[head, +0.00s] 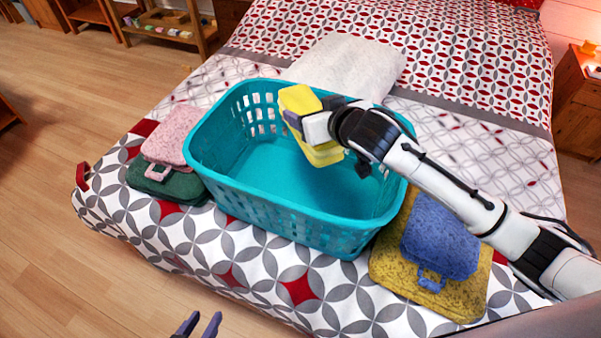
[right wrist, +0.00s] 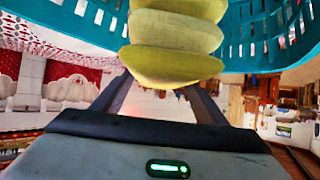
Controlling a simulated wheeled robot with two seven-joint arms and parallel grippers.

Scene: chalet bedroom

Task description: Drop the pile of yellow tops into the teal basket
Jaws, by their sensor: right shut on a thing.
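The teal basket (head: 270,208) stands on the bed, and its visible floor is bare. My right gripper (head: 302,122) reaches in from the right and is shut on the pile of yellow tops (head: 322,155), holding it over the basket's opening. In the right wrist view the folded yellow layers (right wrist: 172,45) sit between the fingers, with the teal basket wall (right wrist: 262,38) on both sides behind them. I cannot tell how far the pile is above the basket floor. My left gripper (head: 200,325) shows only its fingertips at the bottom edge, apart and empty.
A pink folded piece (head: 172,135) lies on a dark green one (head: 165,184) left of the basket. A blue folded piece (head: 440,238) lies on a mustard one (head: 450,298) at its right. A white folded cloth (head: 345,62) lies behind it. The bed's front edge is clear.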

